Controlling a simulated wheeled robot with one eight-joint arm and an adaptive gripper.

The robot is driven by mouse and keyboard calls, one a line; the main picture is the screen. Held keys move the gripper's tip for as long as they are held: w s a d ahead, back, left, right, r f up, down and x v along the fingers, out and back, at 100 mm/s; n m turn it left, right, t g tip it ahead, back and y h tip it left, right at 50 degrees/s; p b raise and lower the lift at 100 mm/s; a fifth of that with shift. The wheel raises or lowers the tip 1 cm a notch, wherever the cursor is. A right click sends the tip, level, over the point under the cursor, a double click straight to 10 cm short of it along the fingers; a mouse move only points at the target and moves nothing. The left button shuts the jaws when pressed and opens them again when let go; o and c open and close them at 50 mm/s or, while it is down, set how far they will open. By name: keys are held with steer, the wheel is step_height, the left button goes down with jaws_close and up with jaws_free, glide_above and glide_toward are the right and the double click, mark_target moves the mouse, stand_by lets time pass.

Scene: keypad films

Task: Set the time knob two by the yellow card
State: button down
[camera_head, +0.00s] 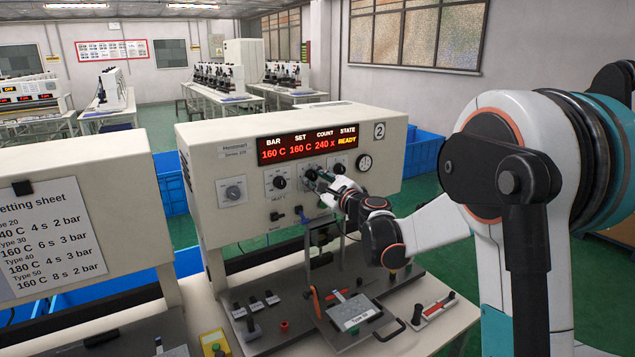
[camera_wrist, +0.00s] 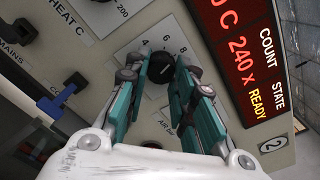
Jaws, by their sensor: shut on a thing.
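My gripper (camera_head: 322,184) reaches the front panel of the machine marked 2 (camera_head: 225,160), below its red display. In the wrist view its teal fingers (camera_wrist: 160,68) are shut on a black round knob (camera_wrist: 159,66) with scale marks 4, 6 and 8 around it. The fingers hide part of the knob and its scale, and I cannot read where it points. The setting sheet (camera_head: 55,235) at the left lists types with heat, seconds and bar. A pale card reading Type 50 (camera_head: 355,312) lies on the lower plate. I cannot make out a yellow card.
The display (camera_head: 307,147) reads 160 C, 160 C, 240 x, READY. A heat knob (camera_head: 279,182) sits left of my gripper, a gauge (camera_head: 364,162) to its right. A blue-handled switch (camera_wrist: 50,108) is close by. A yellow button box (camera_head: 214,343) stands front left.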

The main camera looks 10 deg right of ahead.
steer(key=shift+f+m, duration=0.15)
steer(key=shift+m, duration=1.25)
steer(key=c, duration=1.3)
jaws_free()
steer(key=shift+c, duration=0.2)
steer(key=v, duration=1.2)
